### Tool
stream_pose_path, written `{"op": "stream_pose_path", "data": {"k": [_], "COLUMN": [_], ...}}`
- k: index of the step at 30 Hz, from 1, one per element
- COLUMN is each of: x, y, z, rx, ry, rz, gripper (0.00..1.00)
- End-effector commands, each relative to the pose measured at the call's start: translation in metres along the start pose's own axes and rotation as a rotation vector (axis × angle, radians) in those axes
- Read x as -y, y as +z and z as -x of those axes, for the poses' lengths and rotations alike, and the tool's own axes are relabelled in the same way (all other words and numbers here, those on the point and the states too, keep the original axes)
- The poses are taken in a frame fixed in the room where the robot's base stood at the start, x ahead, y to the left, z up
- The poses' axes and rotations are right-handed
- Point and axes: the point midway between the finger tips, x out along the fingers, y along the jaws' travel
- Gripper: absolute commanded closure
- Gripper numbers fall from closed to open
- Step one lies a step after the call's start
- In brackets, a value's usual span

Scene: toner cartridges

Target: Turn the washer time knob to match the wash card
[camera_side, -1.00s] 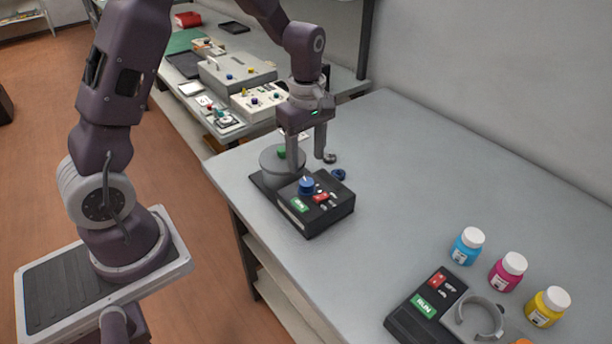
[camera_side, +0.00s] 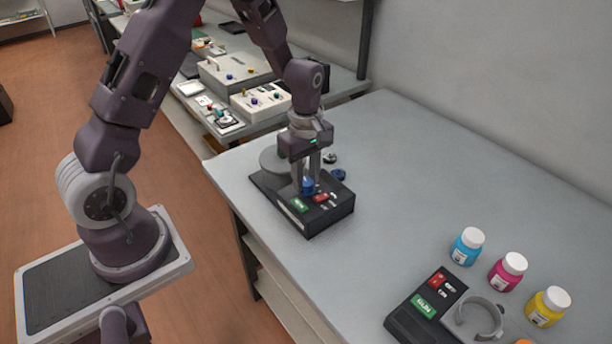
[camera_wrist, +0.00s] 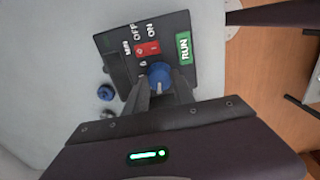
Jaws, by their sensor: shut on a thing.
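The washer is a black box (camera_side: 323,217) on the grey table, with a round grey drum (camera_side: 272,160) at its back left. Its panel has a green RUN button (camera_wrist: 184,47) and a red OFF/ON switch (camera_wrist: 147,48). The blue time knob (camera_wrist: 159,73) sits on the panel, with a pale pointer mark partly between the fingers. My gripper (camera_side: 307,188) points down at the panel and is shut on the blue knob; its two fingers (camera_wrist: 161,92) flank it in the wrist view. The scale around the knob is mostly hidden. I cannot make out a wash card.
A loose blue knob (camera_side: 338,174) and a dark-and-grey one (camera_side: 330,157) lie behind the washer. A second black device (camera_side: 410,322) with a grey ring (camera_side: 480,318) and cyan (camera_side: 467,247), magenta (camera_side: 508,272) and yellow bottles (camera_side: 547,307) stand at the right. The middle of the table is clear.

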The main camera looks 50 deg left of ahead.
Motion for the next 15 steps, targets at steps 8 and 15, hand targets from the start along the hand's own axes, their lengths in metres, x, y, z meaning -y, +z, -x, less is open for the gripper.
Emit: {"op": "stream_pose_path", "data": {"k": [8, 15], "x": [-0.0003, -0.0006], "y": [0.0002, 0.0007], "z": [0.0004, 0.0006], "rx": [0.0, 0.001], "ry": [0.001, 0.001], "rz": [-0.05, -0.213], "gripper": [1.0, 1.0]}}
